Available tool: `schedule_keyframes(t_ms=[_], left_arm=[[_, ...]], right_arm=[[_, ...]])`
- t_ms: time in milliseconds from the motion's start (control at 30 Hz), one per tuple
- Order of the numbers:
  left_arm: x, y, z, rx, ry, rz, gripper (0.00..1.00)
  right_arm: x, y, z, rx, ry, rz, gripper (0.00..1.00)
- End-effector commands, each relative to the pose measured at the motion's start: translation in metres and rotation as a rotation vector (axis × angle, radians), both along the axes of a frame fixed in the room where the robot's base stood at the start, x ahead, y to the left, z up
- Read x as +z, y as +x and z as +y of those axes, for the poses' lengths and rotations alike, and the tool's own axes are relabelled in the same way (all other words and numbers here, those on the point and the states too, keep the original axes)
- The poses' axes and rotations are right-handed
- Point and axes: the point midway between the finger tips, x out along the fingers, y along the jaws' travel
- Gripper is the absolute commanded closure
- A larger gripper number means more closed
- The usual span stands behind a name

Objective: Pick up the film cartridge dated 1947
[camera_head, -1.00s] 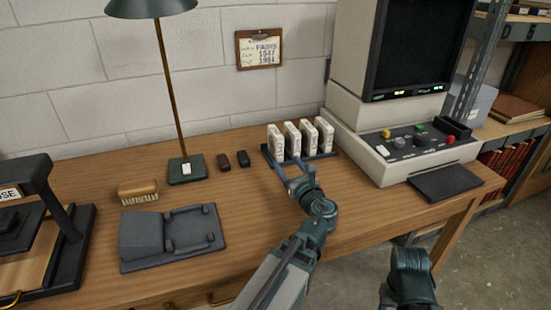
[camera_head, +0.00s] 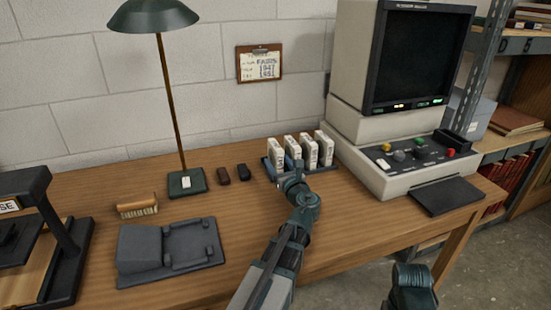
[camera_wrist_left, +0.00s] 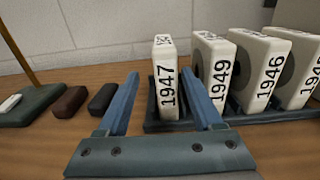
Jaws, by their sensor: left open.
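The film cartridge marked 1947 (camera_wrist_left: 166,85) is a white upright block at the left end of a dark rack (camera_wrist_left: 245,120). It is the leftmost cartridge in the head view (camera_head: 275,153). My left gripper (camera_wrist_left: 160,73) is open, with blue fingers pointing at the rack. In the left wrist view the 1947 cartridge shows between the two fingertips, with space on both sides. I cannot tell how far the fingers reach along it. To its right stand the cartridges 1949 (camera_wrist_left: 214,75), 1946 (camera_wrist_left: 262,70) and a partly cut-off one (camera_wrist_left: 305,75).
A reader machine (camera_head: 400,165) stands right of the rack. Two small dark blocks (camera_head: 223,175) and a lamp (camera_head: 187,182) are to the left. A brush (camera_head: 137,206) and a dark grey cradle (camera_head: 170,250) lie nearer. Bare wood surrounds the rack's front.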

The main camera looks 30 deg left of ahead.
Motion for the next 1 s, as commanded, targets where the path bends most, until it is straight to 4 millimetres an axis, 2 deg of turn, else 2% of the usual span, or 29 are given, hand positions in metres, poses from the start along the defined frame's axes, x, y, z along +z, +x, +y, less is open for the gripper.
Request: schedule_keyframes(t_ms=[233, 500, 733, 767, 1000], left_arm=[[-0.001, 0.013, 0.008, 0.001, 0.000, 0.000, 0.32], [-0.002, 0.040, 0.033, 0.000, 0.000, 0.000, 0.32], [-0.002, 0.039, 0.034, -0.001, 0.000, 0.000, 0.32], [-0.002, 0.039, 0.034, -0.001, 0.000, 0.000, 0.36], [-0.002, 0.039, 0.034, 0.000, 0.000, 0.000, 0.79]], right_arm=[[-0.002, 0.000, 0.000, 0.000, 0.000, 0.000, 0.50], [-0.002, 0.000, 0.000, 0.000, 0.000, 0.000, 0.50], [-0.002, 0.000, 0.000, 0.000, 0.000, 0.000, 0.50], [-0.002, 0.000, 0.000, 0.000, 0.000, 0.000, 0.50], [-0.002, 0.000, 0.000, 0.000, 0.000, 0.000, 0.50]])
